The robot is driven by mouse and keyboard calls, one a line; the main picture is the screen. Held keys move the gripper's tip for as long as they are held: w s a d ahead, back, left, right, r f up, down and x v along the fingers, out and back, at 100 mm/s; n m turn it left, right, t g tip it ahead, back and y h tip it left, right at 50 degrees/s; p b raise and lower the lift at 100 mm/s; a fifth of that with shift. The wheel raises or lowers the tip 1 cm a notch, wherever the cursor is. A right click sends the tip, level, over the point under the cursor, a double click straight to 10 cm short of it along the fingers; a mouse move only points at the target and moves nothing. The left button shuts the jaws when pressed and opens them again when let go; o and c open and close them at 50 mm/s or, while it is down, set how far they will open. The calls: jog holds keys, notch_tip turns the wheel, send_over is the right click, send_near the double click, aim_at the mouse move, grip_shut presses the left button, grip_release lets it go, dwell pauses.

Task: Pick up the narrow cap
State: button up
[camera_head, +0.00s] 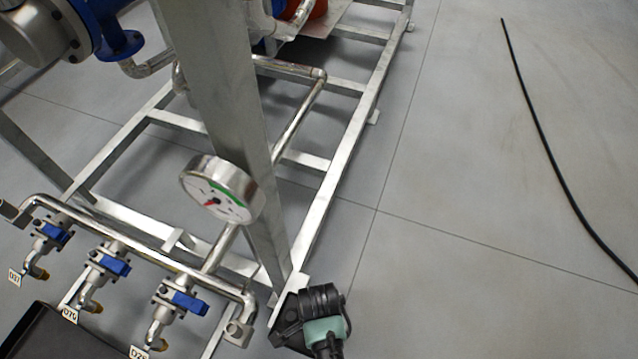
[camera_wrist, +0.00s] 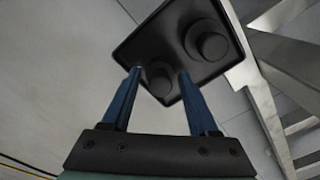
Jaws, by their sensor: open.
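In the wrist view my gripper (camera_wrist: 159,71) is open, its two blue fingers pointing at a black tray (camera_wrist: 135,45). The smaller round black cap (camera_wrist: 159,82), which looks like the narrow cap, shows between the fingers, partly in shadow. I cannot tell how far the fingertips reach down beside it. A wider black cap (camera_wrist: 207,42) stands on the same tray, up and right of the right finger. In the head view my dark and teal wrist is at the bottom centre; its fingers and the caps cannot be made out there.
A metal skid frame (camera_head: 345,165) with an upright post (camera_head: 225,100) stands close to my wrist. A pressure gauge (camera_head: 218,190) and blue-handled valves (camera_head: 188,302) are to the left. A black hose (camera_head: 548,155) lies on the otherwise clear floor at right.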

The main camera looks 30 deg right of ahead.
jog(key=shift+f, duration=0.55)
jog(key=shift+r, duration=0.1)
grip_shut()
jog(key=shift+r, duration=0.1)
